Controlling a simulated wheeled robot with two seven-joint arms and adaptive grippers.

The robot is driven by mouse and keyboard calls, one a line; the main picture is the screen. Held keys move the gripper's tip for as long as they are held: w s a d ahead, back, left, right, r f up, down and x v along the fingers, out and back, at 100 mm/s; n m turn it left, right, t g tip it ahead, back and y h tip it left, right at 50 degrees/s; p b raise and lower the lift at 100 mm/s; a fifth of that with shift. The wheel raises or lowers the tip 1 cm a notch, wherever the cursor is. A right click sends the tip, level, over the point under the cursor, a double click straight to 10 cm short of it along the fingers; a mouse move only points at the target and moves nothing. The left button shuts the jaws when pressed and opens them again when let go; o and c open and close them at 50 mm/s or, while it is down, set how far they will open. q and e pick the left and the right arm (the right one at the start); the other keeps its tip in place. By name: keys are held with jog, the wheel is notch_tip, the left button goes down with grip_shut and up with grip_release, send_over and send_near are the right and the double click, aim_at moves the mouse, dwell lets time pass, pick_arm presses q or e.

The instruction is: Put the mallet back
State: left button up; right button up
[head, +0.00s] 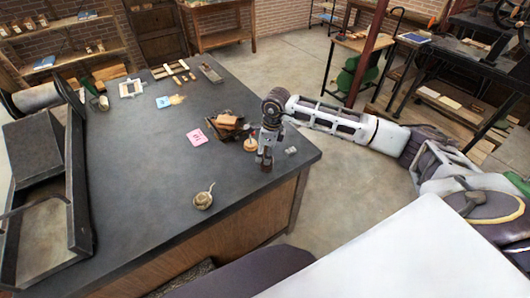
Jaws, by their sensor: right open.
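My right gripper (264,160) points down over the right part of the dark worktop (150,215), open, with nothing visible between its fingers. No mallet shows clearly. A small brown round thing with a thin handle-like part (203,200) sits on the worktop to the lower left of the gripper; I cannot tell whether it is the mallet. A dark holder (214,130) with wooden blocks (228,122) stands left of the gripper. A small round light-wood piece (250,144) is just beside the gripper, partly hidden by it. My left gripper is out of view.
A pink card (197,137) lies left of the holder. A small grey piece (291,150) lies right of the gripper, near the table edge. A large dark press-like frame (72,180) stands at the left. The middle of the worktop is clear.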

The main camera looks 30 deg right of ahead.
jog(key=shift+r, duration=0.15)
jog(key=r, duration=0.4)
jog(key=d+r+b, duration=0.1)
jog(key=r, duration=0.3)
jog(key=s+r+b, duration=0.1)
jog(key=r, duration=0.3)
jog(key=shift+d, duration=0.25)
